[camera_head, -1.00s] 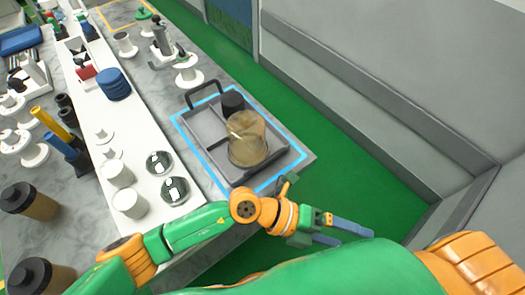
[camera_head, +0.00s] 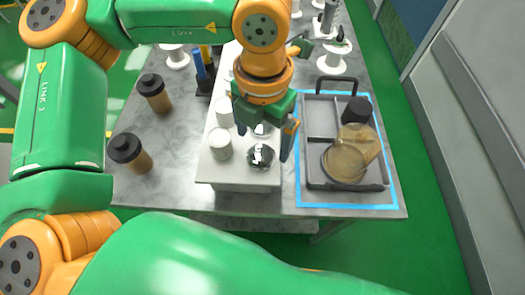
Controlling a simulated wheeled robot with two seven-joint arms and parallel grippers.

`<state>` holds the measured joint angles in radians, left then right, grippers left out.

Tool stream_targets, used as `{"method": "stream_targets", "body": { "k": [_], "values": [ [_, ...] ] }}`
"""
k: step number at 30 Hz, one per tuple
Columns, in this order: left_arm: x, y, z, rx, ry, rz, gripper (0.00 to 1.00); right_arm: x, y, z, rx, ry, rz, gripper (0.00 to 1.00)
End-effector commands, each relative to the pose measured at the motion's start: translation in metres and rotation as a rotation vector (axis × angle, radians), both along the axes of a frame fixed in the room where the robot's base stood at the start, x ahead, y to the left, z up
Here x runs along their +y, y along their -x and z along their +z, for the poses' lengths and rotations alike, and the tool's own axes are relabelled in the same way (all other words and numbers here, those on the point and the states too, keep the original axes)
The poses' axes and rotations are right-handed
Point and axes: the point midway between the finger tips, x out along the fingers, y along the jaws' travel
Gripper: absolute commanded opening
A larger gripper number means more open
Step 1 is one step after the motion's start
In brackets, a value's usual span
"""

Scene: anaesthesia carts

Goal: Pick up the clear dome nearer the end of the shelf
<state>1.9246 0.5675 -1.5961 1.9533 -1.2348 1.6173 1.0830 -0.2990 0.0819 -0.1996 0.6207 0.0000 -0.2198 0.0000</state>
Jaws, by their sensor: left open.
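Two clear domes sit on the white shelf. The one nearer the shelf's end (camera_head: 261,157) shows fully, with bright reflections. The other clear dome (camera_head: 263,130) is just behind it and partly hidden by my left gripper. My left gripper (camera_head: 265,144) points down over the end of the white shelf (camera_head: 235,183), its blue fingers apart on either side of the domes, with nothing held. I cannot tell exactly how high the fingertips are above the shelf. My right gripper is not in view.
White round containers (camera_head: 220,143) stand left of the domes. A grey tray (camera_head: 318,176) with amber jars (camera_head: 344,162) and a black-capped item lies right, inside a blue outline. Brown jars with black lids (camera_head: 130,152) stand on the marble table at left.

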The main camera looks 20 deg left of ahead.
Motion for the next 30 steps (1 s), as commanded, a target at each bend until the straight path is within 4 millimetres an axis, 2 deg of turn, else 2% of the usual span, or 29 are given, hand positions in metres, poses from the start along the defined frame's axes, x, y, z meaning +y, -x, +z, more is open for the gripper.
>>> {"method": "stream_targets", "body": {
  "k": [5,8,15,17,24,25,30],
  "values": [
    [0.007,0.002,-0.028,0.009,0.000,-0.003,1.00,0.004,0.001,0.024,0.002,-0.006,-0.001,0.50],
    [0.006,0.001,-0.047,0.006,0.001,-0.001,1.00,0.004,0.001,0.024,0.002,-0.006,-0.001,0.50],
    [0.005,0.000,-0.054,0.002,0.005,-0.003,1.00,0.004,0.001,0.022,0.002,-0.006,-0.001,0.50],
    [0.005,0.000,-0.054,0.001,0.005,-0.003,0.86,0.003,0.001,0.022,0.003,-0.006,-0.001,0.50],
    [0.005,0.000,-0.054,0.001,0.005,-0.003,0.22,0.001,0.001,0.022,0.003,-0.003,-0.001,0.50],
    [0.005,0.000,-0.054,0.001,0.005,-0.003,0.17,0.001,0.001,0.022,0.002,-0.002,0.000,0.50],
    [0.005,0.000,-0.054,0.001,0.005,-0.003,0.17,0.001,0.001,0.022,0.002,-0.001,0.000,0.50]
  ]
}}
